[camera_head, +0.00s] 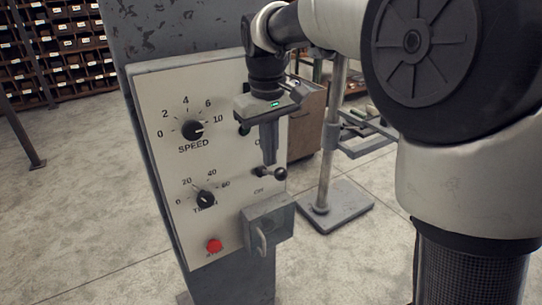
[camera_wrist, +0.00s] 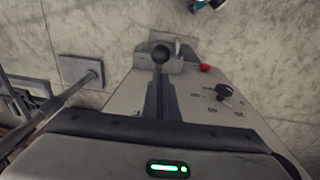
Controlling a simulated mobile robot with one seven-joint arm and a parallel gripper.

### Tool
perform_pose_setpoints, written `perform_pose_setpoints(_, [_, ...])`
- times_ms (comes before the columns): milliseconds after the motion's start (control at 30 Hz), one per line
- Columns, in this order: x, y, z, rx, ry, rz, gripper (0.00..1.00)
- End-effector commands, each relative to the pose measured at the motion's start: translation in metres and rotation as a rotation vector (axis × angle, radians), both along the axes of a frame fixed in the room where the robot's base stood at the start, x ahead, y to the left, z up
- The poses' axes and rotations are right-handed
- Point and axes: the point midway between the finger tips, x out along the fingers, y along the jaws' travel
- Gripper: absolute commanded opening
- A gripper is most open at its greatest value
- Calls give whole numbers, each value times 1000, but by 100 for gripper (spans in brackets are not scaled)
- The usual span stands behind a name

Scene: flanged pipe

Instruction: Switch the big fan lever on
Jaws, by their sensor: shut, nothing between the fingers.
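The control panel (camera_head: 165,110) is a pale upright face on a grey cabinet. In the wrist view the ball knob (camera_wrist: 160,52) appears just beyond my shut fingertips (camera_wrist: 160,80).
The panel also carries a speed dial (camera_head: 193,130), a timer dial (camera_head: 205,198), a red button (camera_head: 214,245) and a grey box with a handle (camera_head: 267,226) below the lever. A metal stand (camera_head: 335,205) is to the right. Shelves of bins (camera_head: 70,45) are far behind.

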Motion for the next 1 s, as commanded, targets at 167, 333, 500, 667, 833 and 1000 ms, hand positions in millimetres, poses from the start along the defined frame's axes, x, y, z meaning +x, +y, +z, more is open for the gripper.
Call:
perform_pose_setpoints(167, [-3,-4,-7,0,0,1,0])
perform_pose_setpoints(333, [-3,-4,-7,0,0,1,0])
perform_pose_setpoints(500, [-3,-4,-8,1,-2,1,0])
perform_pose_setpoints(667, [-5,-5,-12,14,-21,1,0])
perform_pose_setpoints(833, [-7,-6,-12,32,-48,1,0])
perform_pose_setpoints(1000, [-8,-7,-14,47,-68,1,0])
